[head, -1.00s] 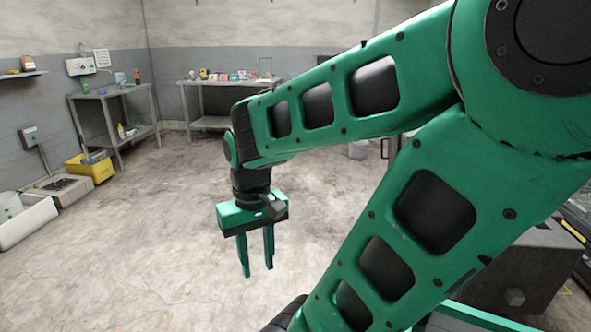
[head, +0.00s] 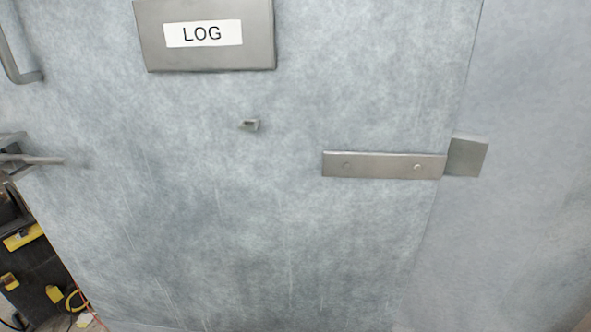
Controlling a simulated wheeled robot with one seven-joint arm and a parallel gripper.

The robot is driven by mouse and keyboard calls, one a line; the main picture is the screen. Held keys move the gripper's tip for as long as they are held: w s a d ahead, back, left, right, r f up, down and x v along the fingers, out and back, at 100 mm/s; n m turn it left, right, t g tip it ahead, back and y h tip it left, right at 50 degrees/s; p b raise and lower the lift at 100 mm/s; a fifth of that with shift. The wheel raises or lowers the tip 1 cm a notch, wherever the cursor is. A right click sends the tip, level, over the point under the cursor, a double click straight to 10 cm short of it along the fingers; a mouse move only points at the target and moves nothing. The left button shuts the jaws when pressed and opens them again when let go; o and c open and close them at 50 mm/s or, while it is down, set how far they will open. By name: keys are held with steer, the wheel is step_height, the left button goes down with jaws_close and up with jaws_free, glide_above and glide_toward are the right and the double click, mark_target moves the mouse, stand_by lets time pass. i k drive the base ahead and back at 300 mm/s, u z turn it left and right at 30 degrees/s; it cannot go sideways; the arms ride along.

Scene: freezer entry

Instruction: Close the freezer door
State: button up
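A pale grey, mottled door panel (head: 250,220) fills most of the head view; I take it to be the freezer door. A metal hinge strap (head: 385,165) crosses its right side to a hinge block (head: 467,157) beside a vertical seam. A grey bar handle (head: 20,62) is at the upper left, cut off by the picture edge. A metal latch-like part (head: 30,160) projects at the left edge. Whether the door is ajar or shut, I cannot tell. My gripper and arm are out of view.
A grey box labelled LOG (head: 205,35) is fixed on the panel, with a small metal hook (head: 249,125) below it. Past the panel's lower left edge are dark objects with yellow parts (head: 23,237) and cables. A plain grey surface (head: 530,220) continues right of the seam.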

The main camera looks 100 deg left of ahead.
mark_target(235, 165)
steer(key=u, duration=1.05)
steer(key=i, duration=0.1)
steer(key=u, duration=2.55)
steer(key=k, duration=0.75)
steer(key=u, duration=0.15)
steer(key=i, duration=0.75)
steer(key=z, duration=0.05)
